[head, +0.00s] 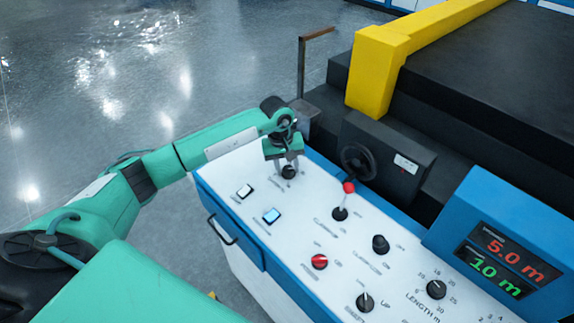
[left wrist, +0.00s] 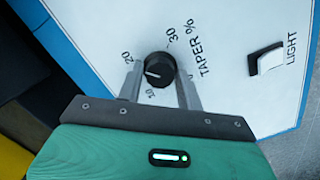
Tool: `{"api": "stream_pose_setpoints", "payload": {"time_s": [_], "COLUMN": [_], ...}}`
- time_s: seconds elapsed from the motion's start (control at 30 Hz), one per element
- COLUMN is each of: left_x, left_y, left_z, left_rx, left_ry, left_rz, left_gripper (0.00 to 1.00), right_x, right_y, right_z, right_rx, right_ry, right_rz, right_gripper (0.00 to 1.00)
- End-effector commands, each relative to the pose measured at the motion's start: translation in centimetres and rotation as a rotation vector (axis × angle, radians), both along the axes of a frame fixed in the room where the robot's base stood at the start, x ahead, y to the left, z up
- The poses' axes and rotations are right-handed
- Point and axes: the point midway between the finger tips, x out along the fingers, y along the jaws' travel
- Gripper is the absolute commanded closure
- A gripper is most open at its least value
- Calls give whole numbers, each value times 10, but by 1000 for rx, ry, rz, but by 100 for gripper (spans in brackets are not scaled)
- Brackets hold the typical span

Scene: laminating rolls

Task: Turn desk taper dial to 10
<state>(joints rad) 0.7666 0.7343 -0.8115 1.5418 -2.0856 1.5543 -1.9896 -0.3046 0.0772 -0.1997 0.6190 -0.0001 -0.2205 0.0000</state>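The taper dial is a black round knob on the white desk panel, in the left wrist view (left wrist: 158,66) and small in the head view (head: 289,173). The marks 10, 20 and 30 and the words TAPER % stand around it. Its white pointer line points between 10 and 20. My left gripper (head: 288,167) is over the dial from above, with one finger on each side of the knob. In the left wrist view the fingers (left wrist: 160,75) appear to touch its sides, so the gripper looks shut on it. My right gripper is not in view.
The light switch (left wrist: 267,60) is beside the dial. A handwheel (head: 358,162) stands behind. The display (head: 500,262) reads 5.0 m and 10 m.

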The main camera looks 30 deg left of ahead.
Motion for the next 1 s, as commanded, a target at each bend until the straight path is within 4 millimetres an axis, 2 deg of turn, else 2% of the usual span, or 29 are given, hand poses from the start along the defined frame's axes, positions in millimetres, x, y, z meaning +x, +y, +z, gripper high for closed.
{"api": "stream_pose_setpoints", "payload": {"time_s": [0.03,0.13,0.47,0.67,1.0], "left_x": [0,0,0,0,-1], "left_y": [0,0,1,2,2], "left_z": [0,0,-2,-4,-6], "left_rx": [0,0,-5,-22,-73], "left_ry": [0,0,1,6,23], "left_rz": [0,0,39,144,444], "left_gripper": [74,93,93,93,92], "right_x": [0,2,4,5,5], "right_y": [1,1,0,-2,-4], "right_z": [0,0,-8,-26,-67], "right_rx": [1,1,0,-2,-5], "right_ry": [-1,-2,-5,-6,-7], "right_rz": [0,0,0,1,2], "right_gripper": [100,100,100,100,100]}}
